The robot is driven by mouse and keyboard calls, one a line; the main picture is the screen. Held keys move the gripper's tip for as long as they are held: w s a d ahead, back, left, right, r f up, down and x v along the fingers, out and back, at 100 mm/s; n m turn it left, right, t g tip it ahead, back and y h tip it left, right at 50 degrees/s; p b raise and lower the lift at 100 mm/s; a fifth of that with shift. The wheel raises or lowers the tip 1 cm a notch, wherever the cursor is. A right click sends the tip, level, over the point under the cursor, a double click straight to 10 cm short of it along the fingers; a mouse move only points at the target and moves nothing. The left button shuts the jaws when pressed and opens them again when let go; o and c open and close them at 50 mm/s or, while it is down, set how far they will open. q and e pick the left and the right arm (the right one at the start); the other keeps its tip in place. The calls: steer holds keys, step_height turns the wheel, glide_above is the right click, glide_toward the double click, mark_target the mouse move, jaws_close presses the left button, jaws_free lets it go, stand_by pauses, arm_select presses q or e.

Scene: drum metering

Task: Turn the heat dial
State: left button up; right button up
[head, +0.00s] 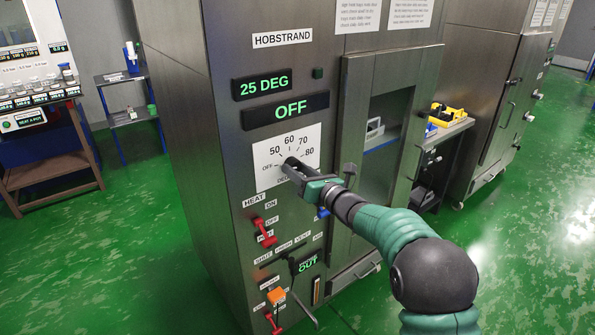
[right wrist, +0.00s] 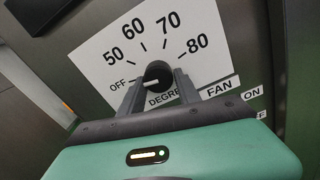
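The heat dial is a dark round knob (right wrist: 158,75) on a white scale plate (head: 270,152) marked OFF, 50, 60, 70 and 80. Its white pointer line aims left at OFF. My right gripper (right wrist: 159,82) is at the dial, with one finger on each side of the knob. Whether the fingers press on it or leave a slim gap cannot be told. The displays (head: 265,86) above read 25 DEG and OFF. My left gripper is not in view.
A doorway frame (head: 345,150) projects right of the panel. A bench with yellow items (head: 447,114) stands beyond.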

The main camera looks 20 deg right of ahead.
jaws_close()
